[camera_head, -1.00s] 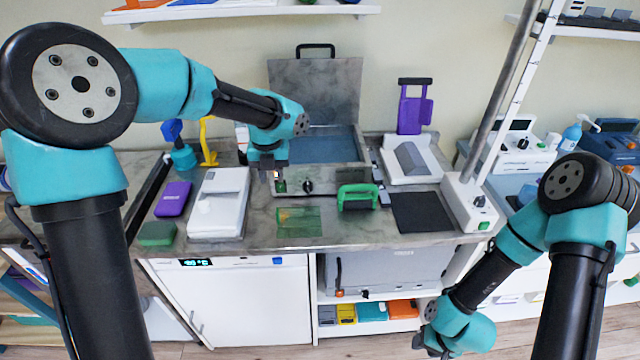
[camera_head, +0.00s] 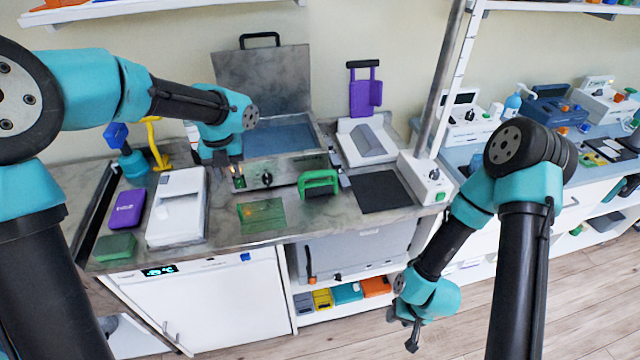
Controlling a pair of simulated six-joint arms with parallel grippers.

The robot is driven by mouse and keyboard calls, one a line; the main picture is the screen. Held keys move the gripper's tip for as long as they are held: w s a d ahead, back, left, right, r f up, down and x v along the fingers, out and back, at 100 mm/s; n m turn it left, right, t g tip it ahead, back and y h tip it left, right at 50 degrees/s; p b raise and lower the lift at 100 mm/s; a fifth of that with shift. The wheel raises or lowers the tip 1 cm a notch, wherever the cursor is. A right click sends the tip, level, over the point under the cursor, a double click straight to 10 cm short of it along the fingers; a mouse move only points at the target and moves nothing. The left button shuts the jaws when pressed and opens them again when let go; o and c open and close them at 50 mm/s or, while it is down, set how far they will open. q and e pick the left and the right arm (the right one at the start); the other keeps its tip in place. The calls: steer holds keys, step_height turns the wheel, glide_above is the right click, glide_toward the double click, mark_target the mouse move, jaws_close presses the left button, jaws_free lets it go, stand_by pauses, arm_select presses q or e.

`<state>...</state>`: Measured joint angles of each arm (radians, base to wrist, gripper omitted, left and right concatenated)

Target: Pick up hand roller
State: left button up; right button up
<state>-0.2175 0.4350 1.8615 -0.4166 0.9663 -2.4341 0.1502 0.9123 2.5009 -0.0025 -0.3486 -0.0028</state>
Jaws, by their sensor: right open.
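A green piece with a raised loop handle (camera_head: 318,184) lies on the counter just in front of the metal bath; it may be the hand roller, but I cannot be sure. My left gripper (camera_head: 230,166) hangs over the front left corner of the bath, pointing down, left of the green handled piece and apart from it. Its fingers are small and dark, and I cannot tell whether they are open. My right gripper (camera_head: 408,334) is low in front of the counter, below its top, open and with nothing visible in it.
The metal bath (camera_head: 290,172) has its lid raised. A transparent green sheet (camera_head: 262,216), a black mat (camera_head: 381,192), a white device (camera_head: 178,205), a purple block (camera_head: 127,209) and a green block (camera_head: 115,247) lie around it. A grey pole (camera_head: 440,85) stands at right.

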arm_select(q)
steer(key=shift+o, duration=0.5)
steer(key=shift+o, duration=1.3)
steer(key=shift+d, duration=0.1)
